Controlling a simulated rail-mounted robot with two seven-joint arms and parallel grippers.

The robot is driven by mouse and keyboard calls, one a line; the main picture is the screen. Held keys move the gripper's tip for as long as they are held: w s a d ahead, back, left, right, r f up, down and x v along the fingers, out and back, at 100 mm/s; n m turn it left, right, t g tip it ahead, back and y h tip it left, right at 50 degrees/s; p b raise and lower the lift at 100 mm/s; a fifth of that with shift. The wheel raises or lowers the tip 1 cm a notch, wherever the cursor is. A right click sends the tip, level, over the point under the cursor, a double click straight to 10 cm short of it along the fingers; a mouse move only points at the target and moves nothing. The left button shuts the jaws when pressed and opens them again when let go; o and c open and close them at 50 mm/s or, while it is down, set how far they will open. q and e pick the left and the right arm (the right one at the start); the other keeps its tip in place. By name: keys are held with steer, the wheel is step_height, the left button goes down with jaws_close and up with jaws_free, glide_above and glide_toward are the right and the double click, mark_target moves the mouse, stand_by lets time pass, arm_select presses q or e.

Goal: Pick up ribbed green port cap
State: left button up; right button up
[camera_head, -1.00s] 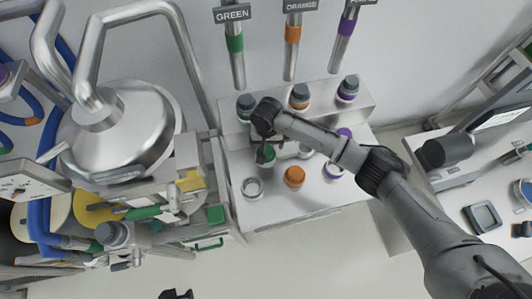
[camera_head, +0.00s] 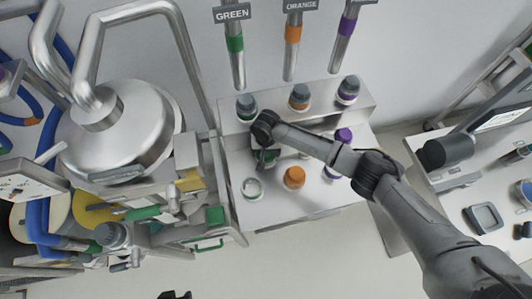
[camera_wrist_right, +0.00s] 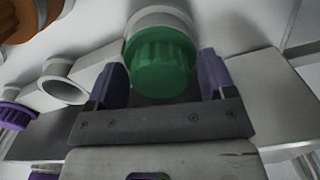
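The ribbed green port cap (camera_wrist_right: 162,65) sits on a pale round port in the right wrist view, between my two purple-grey fingers. In the head view the green cap (camera_head: 272,160) is mostly hidden by my right gripper (camera_head: 263,160), at the left of the white bench. My right gripper (camera_wrist_right: 163,82) is open, with one finger on each side of the cap's near part. I cannot tell whether the fingers touch it. A small dark part at the bottom edge of the head view may be my left gripper (camera_head: 175,294); its fingers cannot be made out.
An orange cap (camera_head: 294,177) and an open pale port (camera_head: 252,188) are near the green cap. Purple caps (camera_head: 343,135) are to the right. Bottles with grey lids (camera_head: 299,97) stand on the shelf behind. A steel vessel (camera_head: 125,130) fills the left.

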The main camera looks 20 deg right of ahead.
steer(key=c, duration=0.6)
steer(key=shift+r, duration=0.2)
steer(key=shift+r, duration=0.25)
step_height(320, 180, up, 4)
steer(key=shift+f, duration=0.2)
steer(key=s+r, duration=0.2)
steer(key=s, duration=0.2)
steer(key=s+r+p, duration=0.1)
steer(key=s+r, duration=0.1)
steer(key=s, duration=0.1)
steer(key=s+r+p, duration=0.1)
steer(key=s+r, duration=0.1)
steer(key=s, duration=0.2)
steer(key=shift+s+a+r, duration=0.2)
steer(key=shift+s+r, duration=0.1)
